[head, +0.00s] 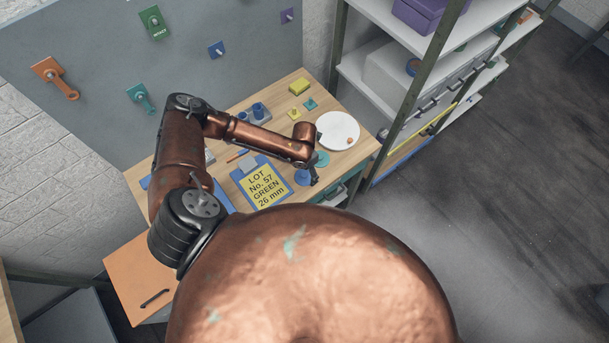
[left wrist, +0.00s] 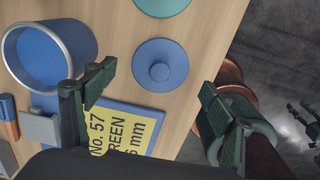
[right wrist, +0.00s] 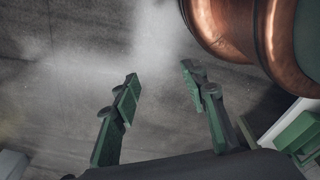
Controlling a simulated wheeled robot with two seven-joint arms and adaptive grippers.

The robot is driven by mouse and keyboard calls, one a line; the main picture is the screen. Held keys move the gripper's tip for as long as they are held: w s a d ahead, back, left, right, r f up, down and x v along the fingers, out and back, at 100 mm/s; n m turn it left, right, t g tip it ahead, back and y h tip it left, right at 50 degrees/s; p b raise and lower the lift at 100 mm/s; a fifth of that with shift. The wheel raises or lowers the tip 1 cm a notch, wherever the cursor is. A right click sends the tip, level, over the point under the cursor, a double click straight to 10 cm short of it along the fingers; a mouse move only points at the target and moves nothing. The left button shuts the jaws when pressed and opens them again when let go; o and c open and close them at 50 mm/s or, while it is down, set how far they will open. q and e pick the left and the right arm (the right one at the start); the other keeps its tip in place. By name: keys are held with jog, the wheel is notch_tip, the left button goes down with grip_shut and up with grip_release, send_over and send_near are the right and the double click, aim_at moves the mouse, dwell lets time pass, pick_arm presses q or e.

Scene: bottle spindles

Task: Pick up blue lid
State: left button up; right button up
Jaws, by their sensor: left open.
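The blue lid (left wrist: 159,66), a round disc with a small knob, lies flat on the wooden table. In the head view the blue lid (head: 302,178) is near the table's front edge, partly beside my left gripper (head: 314,178). In the left wrist view my left gripper (left wrist: 157,80) is open, with its fingers to either side of the lid and nothing between them in its grip. My right gripper (right wrist: 160,76) is open and empty, over the grey floor, away from the table.
A teal lid (left wrist: 162,4) lies just beyond the blue one. A blue cup (left wrist: 40,50) with a metal rim stands to the left, near the yellow lot card (head: 263,184). A white plate (head: 338,130) is farther back. Shelving (head: 385,85) stands right of the table.

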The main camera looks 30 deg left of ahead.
aim_at(304, 176)
pick_arm(q)
jog(key=shift+f, duration=1.2)
jog(key=c, duration=2)
